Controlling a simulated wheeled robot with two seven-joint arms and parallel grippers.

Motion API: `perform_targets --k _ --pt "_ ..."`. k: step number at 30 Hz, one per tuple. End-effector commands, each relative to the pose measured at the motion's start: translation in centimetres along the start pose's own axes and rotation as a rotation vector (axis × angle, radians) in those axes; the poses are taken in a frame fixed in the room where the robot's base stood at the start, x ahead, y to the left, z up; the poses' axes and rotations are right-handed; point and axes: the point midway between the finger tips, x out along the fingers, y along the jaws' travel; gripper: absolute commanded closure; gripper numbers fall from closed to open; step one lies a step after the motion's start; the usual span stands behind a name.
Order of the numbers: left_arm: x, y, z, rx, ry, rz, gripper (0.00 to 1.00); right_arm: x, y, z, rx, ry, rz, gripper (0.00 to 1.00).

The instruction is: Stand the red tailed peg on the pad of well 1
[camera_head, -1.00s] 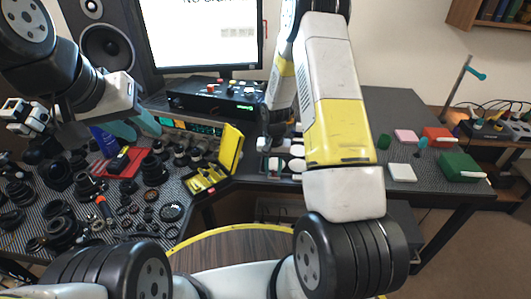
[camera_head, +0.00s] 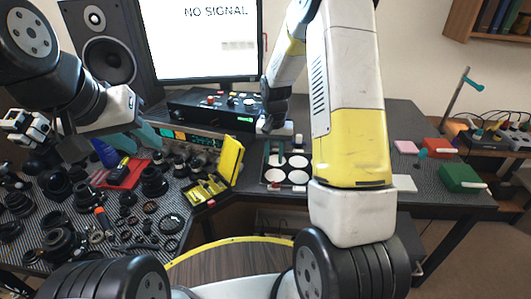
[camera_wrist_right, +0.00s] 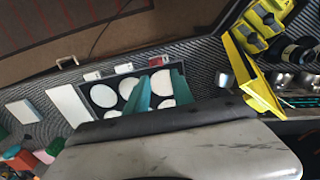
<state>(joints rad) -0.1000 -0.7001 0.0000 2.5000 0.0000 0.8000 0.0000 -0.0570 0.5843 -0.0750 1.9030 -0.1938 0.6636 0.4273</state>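A dark tray (camera_head: 286,184) with several round white pads lies on the bench right of centre; it also shows in the right wrist view (camera_wrist_right: 92,104). I cannot tell which pad belongs to well 1. My right gripper (camera_head: 287,160) is above this tray. In the right wrist view its two teal fingers (camera_wrist_right: 160,92) are apart over the pads, with nothing visible between them. I cannot make out the red tailed peg for certain in either view. My left gripper (camera_head: 137,134) is over the left bench, its teal fingers apart and seemingly empty.
A yellow open case (camera_head: 231,160) stands left of the tray. Many black lens parts crowd the left bench around a red tray (camera_head: 122,178). A black device (camera_head: 215,112) stands behind. A green box (camera_head: 461,178) and a red box (camera_head: 440,147) sit at the right.

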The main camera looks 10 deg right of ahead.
Motion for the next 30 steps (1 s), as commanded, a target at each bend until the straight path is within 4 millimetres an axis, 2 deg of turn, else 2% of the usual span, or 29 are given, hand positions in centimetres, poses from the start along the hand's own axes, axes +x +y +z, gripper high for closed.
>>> perform_targets --k 5,8,11,15,21,25,30 --pt "0.0 0.0 0.0 0.000 0.000 0.000 0.64 -2.7 0.0 0.3 -0.008 0.021 -0.015 0.71" --pt "0.0 0.0 0.0 0.000 0.000 0.000 0.64 -6.4 0.2 1.4 -0.027 0.061 -0.044 0.71" --pt "0.0 0.0 0.0 0.000 0.000 0.000 0.64 -11.2 0.6 3.4 -0.060 0.117 -0.081 0.71" --pt "0.0 0.0 0.0 0.000 0.000 0.000 0.64 -17.1 1.4 7.3 -0.113 0.200 -0.133 0.71" --pt "0.0 0.0 0.0 0.000 0.000 0.000 0.64 -23.2 2.7 13.9 -0.195 0.328 -0.196 0.71" --pt "0.0 0.0 0.0 0.000 0.000 0.000 0.64 -25.5 3.6 18.2 -0.249 0.408 -0.227 0.71" --pt "0.0 0.0 0.0 0.000 0.000 0.000 0.64 -26.6 4.3 22.2 -0.302 0.486 -0.251 0.71"
